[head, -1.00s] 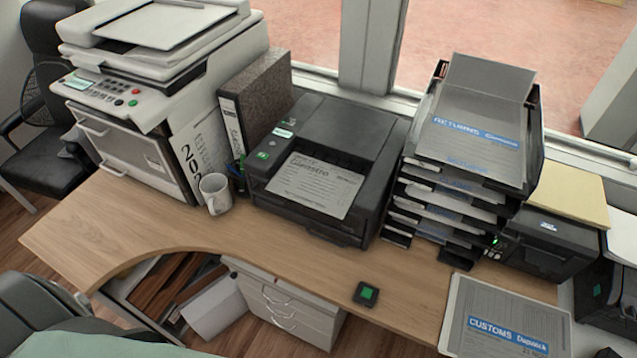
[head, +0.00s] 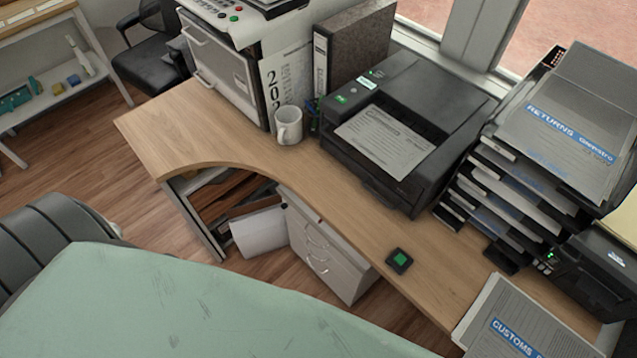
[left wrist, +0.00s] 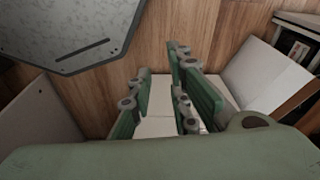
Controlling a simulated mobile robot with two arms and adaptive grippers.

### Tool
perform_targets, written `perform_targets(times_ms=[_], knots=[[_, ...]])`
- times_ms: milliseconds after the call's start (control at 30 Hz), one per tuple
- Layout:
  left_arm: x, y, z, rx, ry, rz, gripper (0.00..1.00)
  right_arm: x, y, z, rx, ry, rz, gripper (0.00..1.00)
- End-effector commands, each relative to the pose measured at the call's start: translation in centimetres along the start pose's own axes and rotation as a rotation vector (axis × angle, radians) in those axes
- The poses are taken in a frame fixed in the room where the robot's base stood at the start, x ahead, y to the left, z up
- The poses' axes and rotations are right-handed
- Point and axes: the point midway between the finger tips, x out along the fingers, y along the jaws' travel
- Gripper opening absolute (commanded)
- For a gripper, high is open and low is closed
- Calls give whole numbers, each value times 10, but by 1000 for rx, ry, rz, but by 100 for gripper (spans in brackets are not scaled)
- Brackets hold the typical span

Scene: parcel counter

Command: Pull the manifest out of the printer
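The manifest (head: 385,143), a printed grey-white sheet, lies on the output tray at the front of the black printer (head: 425,85). Its near edge is exposed, and nothing of mine touches it. My left gripper (left wrist: 160,65) shows only in the left wrist view. Its green fingers are apart with nothing seen between them, over the wooden floor and pale panels, away from the printer. My right gripper is in neither view.
A white mug (head: 288,126) and a binder (head: 350,45) stand left of the printer. A stacked tray rack (head: 470,185) stands close on its right. A small black device with a green button (head: 399,260) lies near the desk's front edge. The desk (head: 330,190) before the printer is clear.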

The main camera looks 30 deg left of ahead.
Motion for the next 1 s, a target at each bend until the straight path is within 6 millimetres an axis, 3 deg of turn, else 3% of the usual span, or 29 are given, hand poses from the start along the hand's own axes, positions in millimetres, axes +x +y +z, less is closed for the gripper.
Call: perform_targets(times_ms=[167,267,467,667,767,900,1000], knots=[[-34,-2,-42,-6,30,-2,17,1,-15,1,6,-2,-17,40],[-65,-4,-70,-10,49,-4,17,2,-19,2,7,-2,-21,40],[-148,-10,-119,-10,98,-18,17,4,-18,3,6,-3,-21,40],[-235,-34,-158,48,204,-103,17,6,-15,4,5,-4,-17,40],[-276,-61,-188,145,325,-222,17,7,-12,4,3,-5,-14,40],[-322,-96,-245,382,544,-449,17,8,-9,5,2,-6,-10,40],[-347,-102,-282,596,694,-596,17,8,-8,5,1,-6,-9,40]])
